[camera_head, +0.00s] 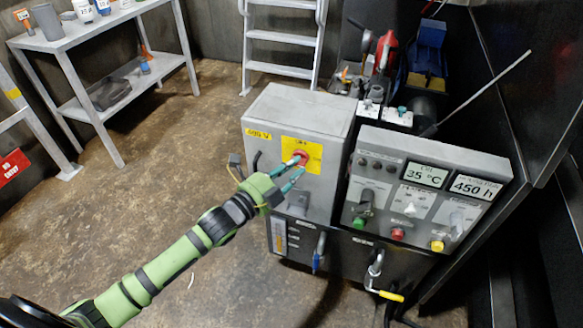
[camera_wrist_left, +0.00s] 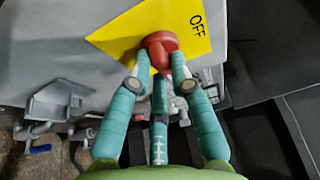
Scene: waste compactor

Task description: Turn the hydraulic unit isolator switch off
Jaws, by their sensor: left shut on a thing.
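The isolator switch is a red knob (camera_head: 300,158) on a yellow plate (camera_head: 314,149) on the front of a grey cabinet (camera_head: 300,112). In the left wrist view the red knob (camera_wrist_left: 159,44) shows close up, with the word OFF on the yellow plate (camera_wrist_left: 190,22) to its right. My left gripper (camera_head: 291,176) reaches the knob from the lower left. Its teal fingers (camera_wrist_left: 159,72) are shut on the red knob from its sides and below. The fingers hide part of the knob. My right gripper is in neither view.
A control panel (camera_head: 427,187) with displays and buttons stands right of the cabinet. Below are a blue-handled valve (camera_head: 317,258) and a yellow-handled lever (camera_head: 388,295). A grey bench (camera_head: 70,35) stands at the back left.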

